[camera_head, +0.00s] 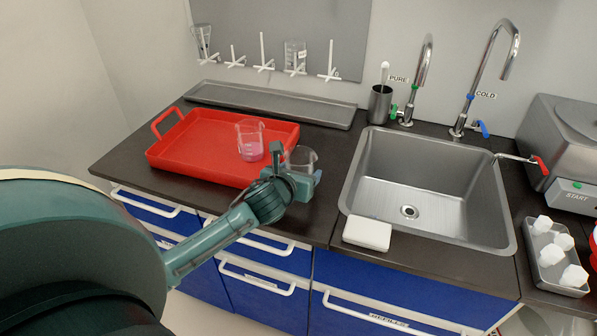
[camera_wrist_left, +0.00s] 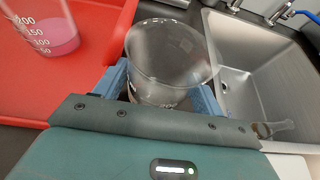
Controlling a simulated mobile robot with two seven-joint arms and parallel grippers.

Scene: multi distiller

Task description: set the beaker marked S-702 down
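My left gripper (camera_head: 301,180) is over the dark counter strip between the red tray and the sink. Its two blue fingers (camera_wrist_left: 160,90) stand on either side of a clear, empty-looking beaker (camera_head: 301,158) and appear closed on it. The beaker also shows in the wrist view (camera_wrist_left: 168,55), roughly upright, with its lower part hidden by the gripper. I cannot read a label on it, nor tell whether its base touches the counter. Another beaker with pink liquid (camera_head: 250,141) stands on the red tray (camera_head: 190,150). My right gripper is not in view.
The steel sink (camera_head: 410,190) lies right of the gripper, with a white block (camera_head: 367,234) at its front-left corner. A long grey tray (camera_head: 270,105) lies behind the red tray. A drying rack (camera_head: 265,67) holds glassware on the wall. Taps (camera_head: 467,120) stand behind the sink.

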